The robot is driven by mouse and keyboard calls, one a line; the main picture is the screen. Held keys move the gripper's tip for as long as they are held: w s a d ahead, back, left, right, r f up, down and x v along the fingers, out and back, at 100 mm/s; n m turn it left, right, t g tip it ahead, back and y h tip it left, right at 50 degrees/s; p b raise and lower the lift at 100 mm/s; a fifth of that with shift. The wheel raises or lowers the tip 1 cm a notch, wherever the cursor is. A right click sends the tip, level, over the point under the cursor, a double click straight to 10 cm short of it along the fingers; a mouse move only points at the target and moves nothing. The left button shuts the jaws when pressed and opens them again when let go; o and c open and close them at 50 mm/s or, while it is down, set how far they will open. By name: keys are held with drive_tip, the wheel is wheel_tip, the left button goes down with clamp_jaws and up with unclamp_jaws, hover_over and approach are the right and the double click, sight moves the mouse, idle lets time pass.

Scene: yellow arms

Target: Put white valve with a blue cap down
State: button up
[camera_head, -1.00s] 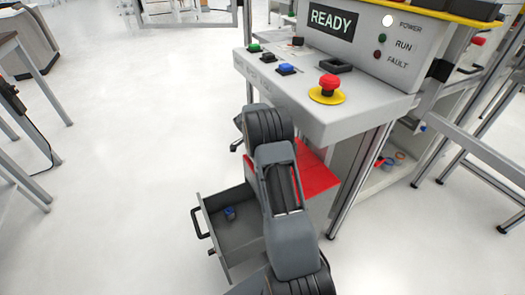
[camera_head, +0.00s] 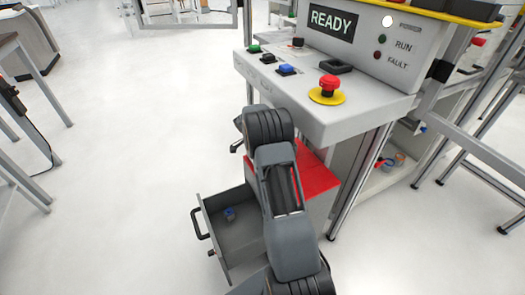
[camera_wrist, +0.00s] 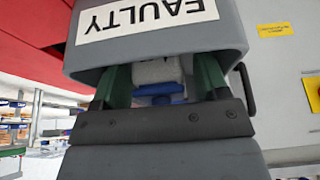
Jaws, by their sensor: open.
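In the wrist view, my gripper (camera_wrist: 161,76) shows two green fingers standing apart beyond a dark bar. Between them is the white valve (camera_wrist: 156,71), its blue cap (camera_wrist: 161,91) on the side toward the bar. The fingers are open, and I cannot tell whether either touches the valve. A grey part with a FAULTY label (camera_wrist: 148,17) is close beyond the fingers and hides part of them. In the head view my arm hides the gripper. A small blue-topped item (camera_head: 229,214) stands in the open grey drawer (camera_head: 248,240); I cannot tell if it is the same valve.
A red surface (camera_head: 316,178) lies beside my arm, under the console (camera_head: 330,112) with its buttons and red emergency stop (camera_head: 329,84). The drawer has a black handle (camera_head: 199,224). A metal table leg (camera_head: 360,180) stands to the right.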

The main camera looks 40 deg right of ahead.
drive_tip(key=s+a+r+n+p, duration=0.1)
drive_tip(key=s+a+r+n, duration=0.1)
drive_tip(key=a+r, duration=0.45)
drive_tip(key=s+a+r+n+p, duration=0.1)
drive_tip(key=a+r+n, duration=0.15)
drive_tip(key=r, duration=0.65)
drive_tip(key=s+a+r+n+t+y, duration=0.1)
drive_tip(key=s+a+n+y, duration=0.1)
drive_tip(key=s+a+n, duration=0.5)
drive_tip(key=s+a+r+n+t+y, duration=0.1)
drive_tip(key=s+a+n+t+y, duration=0.1)
drive_tip(key=s+a+n, duration=0.6)
drive_tip(key=s+a, duration=0.1)
drive_tip(key=s, duration=0.6)
drive_tip(key=shift+a+r+t, duration=0.3)
drive_tip(key=shift+a+r, duration=0.05)
drive_tip(key=shift+r, duration=0.05)
drive_tip(key=shift+r, duration=0.1)
